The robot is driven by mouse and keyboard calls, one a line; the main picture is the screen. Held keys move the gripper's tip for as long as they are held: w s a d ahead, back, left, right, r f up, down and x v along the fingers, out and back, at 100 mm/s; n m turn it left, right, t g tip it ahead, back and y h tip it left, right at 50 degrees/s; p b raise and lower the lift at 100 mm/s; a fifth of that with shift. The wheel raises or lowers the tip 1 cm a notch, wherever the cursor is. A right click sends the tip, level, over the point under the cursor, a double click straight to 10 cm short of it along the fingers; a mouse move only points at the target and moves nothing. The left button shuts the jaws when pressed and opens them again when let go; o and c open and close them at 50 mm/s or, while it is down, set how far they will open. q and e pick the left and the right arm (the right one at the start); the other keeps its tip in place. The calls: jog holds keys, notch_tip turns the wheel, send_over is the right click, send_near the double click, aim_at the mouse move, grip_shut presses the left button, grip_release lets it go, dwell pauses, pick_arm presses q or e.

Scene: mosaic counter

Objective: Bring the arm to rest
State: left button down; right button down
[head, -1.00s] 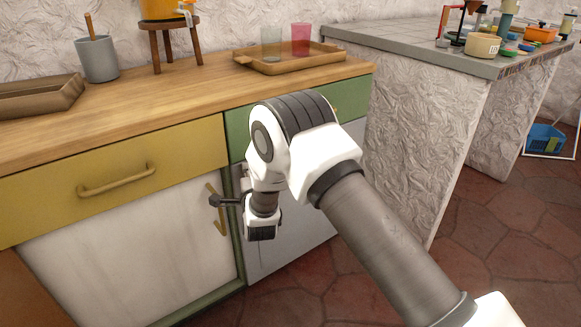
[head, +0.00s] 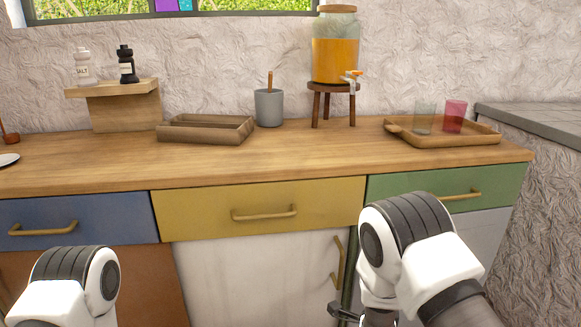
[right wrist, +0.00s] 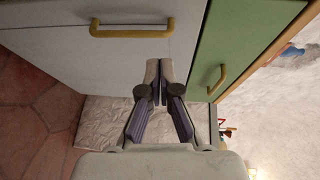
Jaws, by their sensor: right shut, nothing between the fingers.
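My right arm (head: 425,250) reaches in from the lower right in the head view, its white and black joint in front of the green drawer. My right gripper (right wrist: 157,80) shows in the right wrist view with its fingers together and nothing between them. It points toward the cabinet fronts, and I see no contact with them. My left arm (head: 75,285) shows only as a white and black joint at the lower left of the head view. My left gripper is out of view.
The wooden counter (head: 330,165) carries a brown tray (head: 205,130), a grey cup (head: 269,108), a juice dispenser (head: 335,50) on a stool and a wooden tray (head: 440,138) with two glasses. Yellow (head: 265,208), blue (head: 75,220) and green (head: 385,187) drawers have protruding handles.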

jog(key=s+d+f+n+g+y, duration=0.1)
jog(key=s+d+f+n+g, duration=0.15)
jog(key=s+f, duration=0.55)
jog(key=s+d+f+n+g+y, duration=0.1)
jog(key=s+f+n+g, duration=0.25)
jog(key=s+f, duration=0.5)
jog(key=s+a+f+n+g+y, duration=0.2)
jog(key=s+n+g, duration=0.3)
jog(key=s+n, duration=0.45)
jog(key=s+a+f+n+g+y, duration=0.25)
jog(key=s+n+g, duration=0.3)
jog(key=s, duration=0.65)
notch_tip(320, 180, up, 27)
jog(key=p, duration=2.7)
jog(key=shift+t, duration=0.45)
jog(key=shift+d+f+h, duration=0.1)
jog(key=shift+h, duration=0.15)
